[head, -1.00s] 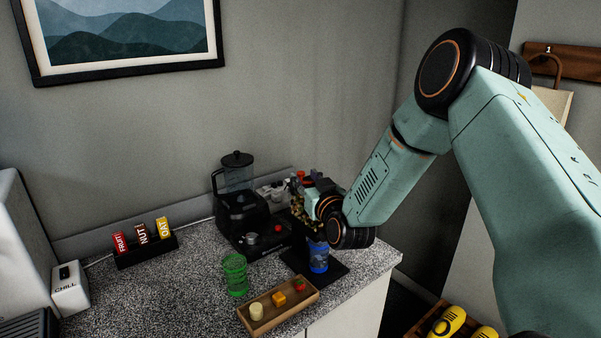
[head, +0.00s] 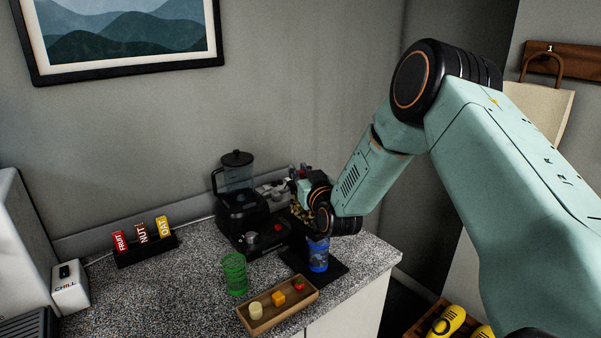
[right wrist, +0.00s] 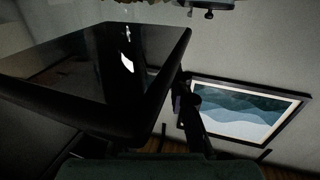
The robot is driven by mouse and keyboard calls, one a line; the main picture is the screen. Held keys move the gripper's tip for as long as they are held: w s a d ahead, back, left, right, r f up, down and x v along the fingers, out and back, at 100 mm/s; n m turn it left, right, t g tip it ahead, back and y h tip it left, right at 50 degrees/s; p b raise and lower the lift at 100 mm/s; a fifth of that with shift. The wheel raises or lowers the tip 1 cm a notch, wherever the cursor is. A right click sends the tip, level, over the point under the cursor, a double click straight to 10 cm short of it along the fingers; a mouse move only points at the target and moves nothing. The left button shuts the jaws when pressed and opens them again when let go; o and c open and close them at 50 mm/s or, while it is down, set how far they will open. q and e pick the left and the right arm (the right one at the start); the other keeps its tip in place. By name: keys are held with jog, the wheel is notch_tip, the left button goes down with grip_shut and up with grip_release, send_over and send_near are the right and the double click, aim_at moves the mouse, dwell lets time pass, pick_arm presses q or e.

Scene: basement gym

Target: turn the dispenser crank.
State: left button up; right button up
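The dispenser shows only in part in the head view: its brown, grainy contents (head: 298,211) and its black base (head: 325,279) show around my right wrist. A blue cup (head: 318,258) stands on that base. My right gripper (head: 297,176) is at the top of the dispenser, small and dark, partly covered by my own wrist. A small red part (head: 305,170) shows right beside it. I cannot make out the crank's shape, whether the fingers touch it, or whether they are open. In the right wrist view a large dark glossy body fills the left side. My left gripper is not in view.
A black blender-like machine (head: 240,208) stands close left of the dispenser. A green cup (head: 234,274) and a wooden tray (head: 270,325) with small blocks are in front. A bar rack (head: 150,252) and a white box (head: 70,288) are further left. The counter's right end is clear.

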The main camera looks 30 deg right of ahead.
grip_shut()
jog(key=shift+w+d+m+g+h+b, duration=0.15)
jog(key=shift+m+g+h+b, duration=0.2)
jog(key=shift+m+h, duration=0.4)
dwell(1.0)
dwell(0.9)
jog(key=o, duration=0.5)
grip_release()
jog(key=shift+r, duration=0.1)
jog(key=shift+o, duration=0.2)
jog(key=v, duration=1.2)
